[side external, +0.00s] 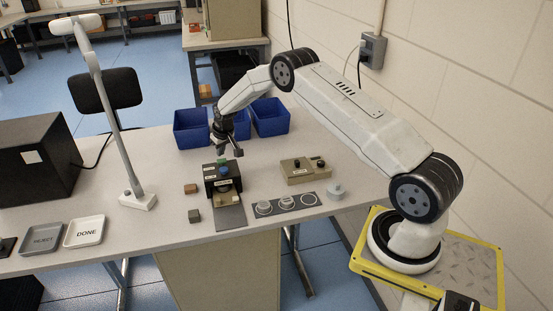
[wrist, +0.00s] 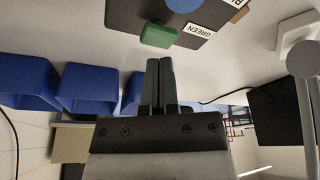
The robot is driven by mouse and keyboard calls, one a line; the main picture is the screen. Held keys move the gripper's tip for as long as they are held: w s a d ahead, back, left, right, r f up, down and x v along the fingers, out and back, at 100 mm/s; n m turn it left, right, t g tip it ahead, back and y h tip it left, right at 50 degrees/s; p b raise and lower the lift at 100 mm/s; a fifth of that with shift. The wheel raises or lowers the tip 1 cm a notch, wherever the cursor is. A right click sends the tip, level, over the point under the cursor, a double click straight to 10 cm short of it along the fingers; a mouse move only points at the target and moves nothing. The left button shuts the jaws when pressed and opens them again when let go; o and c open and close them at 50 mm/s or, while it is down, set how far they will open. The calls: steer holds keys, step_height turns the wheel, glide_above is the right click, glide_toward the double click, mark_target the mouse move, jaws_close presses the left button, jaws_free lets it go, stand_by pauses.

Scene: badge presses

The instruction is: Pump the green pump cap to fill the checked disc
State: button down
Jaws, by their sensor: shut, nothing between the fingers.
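The green pump cap (wrist: 158,36) sits on a dark press block beside a label reading GREEN, with a blue cap (wrist: 185,5) close by. In the side view the dark press (side external: 223,178) stands mid-table with the blue cap (side external: 224,170) on top. My gripper (wrist: 160,62) is shut and empty, its fingertips just short of the green cap in the wrist view. In the side view my gripper (side external: 222,152) is over the press's back edge; contact with the cap cannot be told. Several discs lie around; which one is checked is too small to tell.
A grey strip (side external: 275,209) with three round discs lies right of the press. A beige box with black knobs (side external: 305,172) stands behind it. Blue bins (side external: 192,129) line the back. DONE (side external: 85,231) and REJECT (side external: 42,240) trays and a lamp (side external: 137,200) are left.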

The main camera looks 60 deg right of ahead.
mark_target(222, 160)
steer(key=shift+f, duration=1.65)
stand_by(1.8)
steer(key=shift+r, duration=4.1)
steer(key=shift+r, duration=0.8)
steer(key=shift+f, duration=0.1)
steer(key=shift+f, duration=3.15)
